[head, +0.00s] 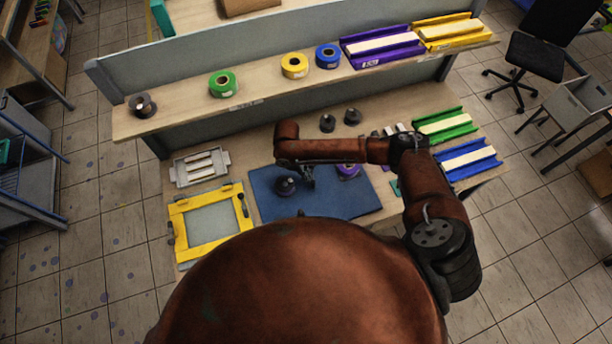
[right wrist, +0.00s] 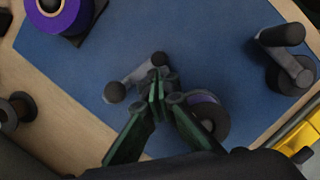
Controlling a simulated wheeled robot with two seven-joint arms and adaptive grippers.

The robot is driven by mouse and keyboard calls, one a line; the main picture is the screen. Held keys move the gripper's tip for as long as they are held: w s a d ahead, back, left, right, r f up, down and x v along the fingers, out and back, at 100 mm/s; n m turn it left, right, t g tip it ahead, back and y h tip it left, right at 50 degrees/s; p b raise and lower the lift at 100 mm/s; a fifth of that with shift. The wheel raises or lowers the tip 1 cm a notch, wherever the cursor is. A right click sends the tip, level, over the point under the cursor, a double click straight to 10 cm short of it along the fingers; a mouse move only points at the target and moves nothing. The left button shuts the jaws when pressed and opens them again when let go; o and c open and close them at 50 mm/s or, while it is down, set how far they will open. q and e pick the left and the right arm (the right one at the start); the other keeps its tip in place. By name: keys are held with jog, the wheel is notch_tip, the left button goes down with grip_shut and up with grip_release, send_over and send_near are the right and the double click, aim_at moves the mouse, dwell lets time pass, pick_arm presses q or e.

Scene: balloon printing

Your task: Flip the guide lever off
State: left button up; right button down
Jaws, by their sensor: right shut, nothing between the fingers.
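My right gripper (head: 307,178) is over the blue mat (head: 265,207), with its arm reaching in from the right. In the right wrist view its green fingers (right wrist: 159,95) are shut and empty. A grey lever (right wrist: 140,73) with a dark round knob lies right at the fingertips, partly hidden by them; whether they touch it is unclear. Beside the fingers is a dark spool with purple on it (right wrist: 210,112), partly covered by the right finger. A second grey lever-like part with a dark knob (right wrist: 284,45) stands farther right. Neither lever is clear in the head view.
A purple roll (right wrist: 58,14) sits on a dark base on the mat. A black spool (right wrist: 14,110) stands off the mat. A yellow frame (head: 188,245) and a grey tray (head: 181,176) lie left of the mat. A shelf (head: 180,108) with rolls runs behind.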

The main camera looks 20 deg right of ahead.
jog(key=p+v, duration=0.5)
jog(key=v, duration=0.4)
jog(key=shift+w+r+p, duration=0.15)
jog(key=shift+r+p, duration=0.05)
jog(key=shift+p, duration=0.1)
jog(key=shift+a, duration=0.15)
